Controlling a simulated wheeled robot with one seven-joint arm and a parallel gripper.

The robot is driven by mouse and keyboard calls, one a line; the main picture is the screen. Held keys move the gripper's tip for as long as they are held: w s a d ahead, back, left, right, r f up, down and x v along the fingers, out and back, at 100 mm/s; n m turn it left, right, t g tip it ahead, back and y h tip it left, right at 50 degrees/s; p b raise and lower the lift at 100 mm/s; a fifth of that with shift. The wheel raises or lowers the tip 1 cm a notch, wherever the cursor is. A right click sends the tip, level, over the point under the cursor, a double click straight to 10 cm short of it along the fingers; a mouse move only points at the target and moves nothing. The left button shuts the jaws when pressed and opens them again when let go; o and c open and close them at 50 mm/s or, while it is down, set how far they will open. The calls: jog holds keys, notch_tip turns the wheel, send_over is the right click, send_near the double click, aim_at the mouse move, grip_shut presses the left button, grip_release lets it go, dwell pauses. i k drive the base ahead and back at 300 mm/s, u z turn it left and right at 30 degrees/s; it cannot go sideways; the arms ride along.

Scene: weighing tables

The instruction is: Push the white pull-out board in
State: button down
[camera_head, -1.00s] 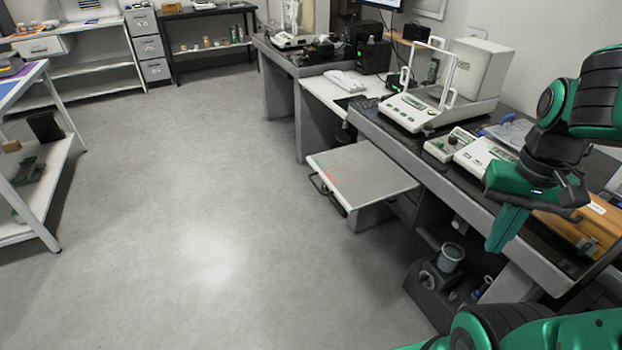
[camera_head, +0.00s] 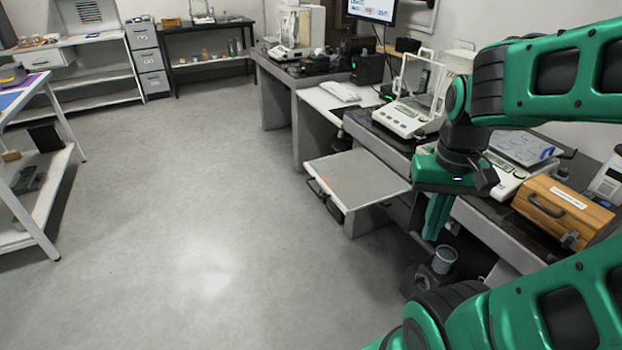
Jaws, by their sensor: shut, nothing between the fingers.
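The white pull-out board (camera_head: 358,174) sticks out from the dark weighing table into the aisle. Its top is pale grey with faint red marks. A dark handle (camera_head: 316,188) is at its front left edge. My gripper (camera_head: 432,234) points down with its green fingers shut and empty. In the picture it is to the right of the board, apart from it. The board's inner edge meets the table side, and where it enters is only partly visible.
A balance (camera_head: 405,117) and a wooden box (camera_head: 562,212) stand on the dark table. The grey floor (camera_head: 190,190) left of the board is clear.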

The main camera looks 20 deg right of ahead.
aim_at(355, 180)
jog(key=u, duration=0.05)
jog(key=i, duration=1)
jog(key=z, duration=0.05)
